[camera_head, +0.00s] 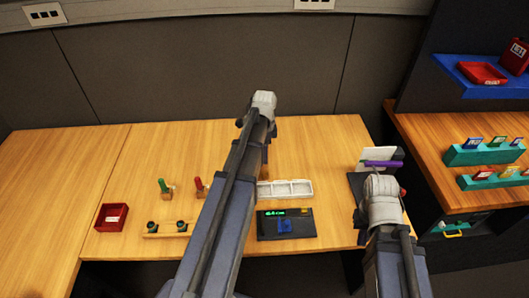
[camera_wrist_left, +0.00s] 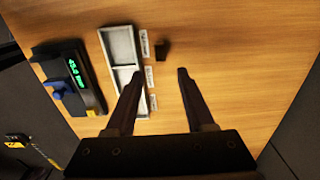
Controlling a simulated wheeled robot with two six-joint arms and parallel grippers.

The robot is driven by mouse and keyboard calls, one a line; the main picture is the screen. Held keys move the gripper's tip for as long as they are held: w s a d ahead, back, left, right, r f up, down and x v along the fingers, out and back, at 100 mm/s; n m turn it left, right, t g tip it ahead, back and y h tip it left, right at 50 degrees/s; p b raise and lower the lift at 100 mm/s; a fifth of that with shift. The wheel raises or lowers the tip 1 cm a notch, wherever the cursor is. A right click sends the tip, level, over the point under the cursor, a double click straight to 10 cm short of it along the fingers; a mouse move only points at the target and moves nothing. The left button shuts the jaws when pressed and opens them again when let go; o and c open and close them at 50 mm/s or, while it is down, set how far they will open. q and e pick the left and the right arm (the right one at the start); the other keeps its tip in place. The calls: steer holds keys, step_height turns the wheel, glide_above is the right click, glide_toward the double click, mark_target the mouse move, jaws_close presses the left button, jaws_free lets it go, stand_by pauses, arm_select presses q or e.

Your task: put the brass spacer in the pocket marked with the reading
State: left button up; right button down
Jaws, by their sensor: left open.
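A small dark block (camera_wrist_left: 162,50), which may be the brass spacer, stands on the wood beside the white tray in the left wrist view. My left gripper (camera_wrist_left: 160,75) is open and empty, its fingertips apart just short of the block. The tray (camera_head: 285,181) has pockets in a row; it also shows in the wrist view (camera_wrist_left: 108,38), with small white labels (camera_wrist_left: 150,76) too blurred to read.
A purple bar (camera_head: 382,163) and white card (camera_head: 375,157) are by my right wrist. A red tray (camera_head: 111,217), a wooden rack (camera_head: 165,229) and green (camera_head: 163,186) and red-handled (camera_head: 199,184) tools are at left. Teal racks (camera_head: 485,153) stand on the right bench.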

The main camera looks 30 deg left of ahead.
arm_select(q)
steer(key=shift+r+p, duration=0.4)
steer(key=shift+r, duration=0.4)
arm_select(e)
steer(key=shift+r, duration=0.8)
